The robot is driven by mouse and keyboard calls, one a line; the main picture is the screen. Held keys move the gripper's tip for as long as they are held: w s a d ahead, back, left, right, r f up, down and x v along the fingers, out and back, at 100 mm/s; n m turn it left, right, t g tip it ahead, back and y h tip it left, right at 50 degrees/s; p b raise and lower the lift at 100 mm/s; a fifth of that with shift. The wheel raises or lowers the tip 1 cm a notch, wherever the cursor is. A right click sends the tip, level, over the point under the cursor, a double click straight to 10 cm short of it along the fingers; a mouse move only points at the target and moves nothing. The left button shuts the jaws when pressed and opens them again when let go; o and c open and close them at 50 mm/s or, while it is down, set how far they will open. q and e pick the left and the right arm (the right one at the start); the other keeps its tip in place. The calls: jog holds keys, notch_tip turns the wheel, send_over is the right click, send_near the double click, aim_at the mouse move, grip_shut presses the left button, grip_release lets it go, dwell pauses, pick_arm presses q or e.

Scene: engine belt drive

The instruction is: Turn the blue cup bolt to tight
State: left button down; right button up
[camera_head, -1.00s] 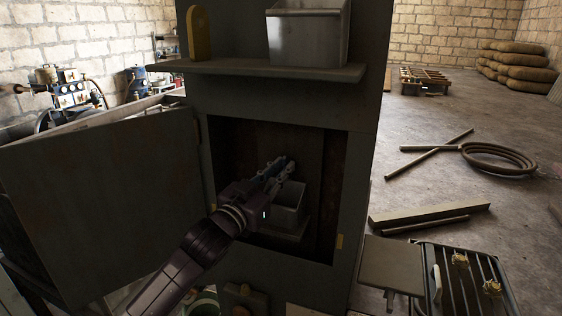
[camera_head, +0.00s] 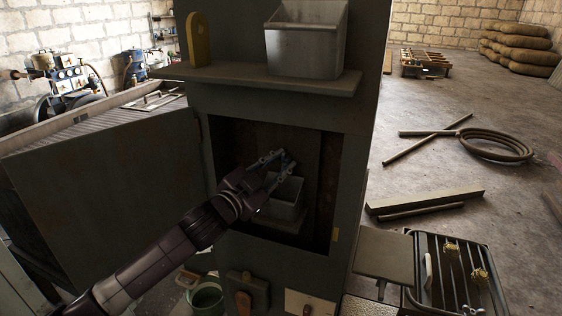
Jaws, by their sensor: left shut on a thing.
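My left gripper (camera_head: 281,156) reaches into the open cabinet (camera_head: 325,180), with its fingertips by the back wall, above and behind a grey bin. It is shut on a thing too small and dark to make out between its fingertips. I cannot tell whether it is the blue cup bolt, and no blue cup bolt can be clearly picked out. The grey bin (camera_head: 287,208) sits on a ledge inside the cabinet, partly behind the fingers. My right gripper is not in view.
The cabinet door (camera_head: 100,200) hangs open at left. A shelf (camera_head: 230,78) above the opening holds a grey metal bin (camera_head: 310,52) and a yellow piece (camera_head: 198,40). An engine (camera_head: 65,80) stands at far left. Pipes (camera_head: 425,140) and a coil (camera_head: 495,145) lie on the right floor.

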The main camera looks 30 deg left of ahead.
pick_arm(q)
jog(key=shift+a+f, duration=0.1)
jog(key=shift+f, duration=0.2)
jog(key=c, duration=2)
grip_release()
jog(key=shift+o, duration=0.9)
jog(key=shift+w+a, duration=0.1)
jog(key=shift+a, duration=0.1)
jog(key=shift+s+d, duration=0.15)
jog(key=shift+s, duration=0.3)
jog(key=s, duration=1.1)
jog(key=shift+f, duration=0.15)
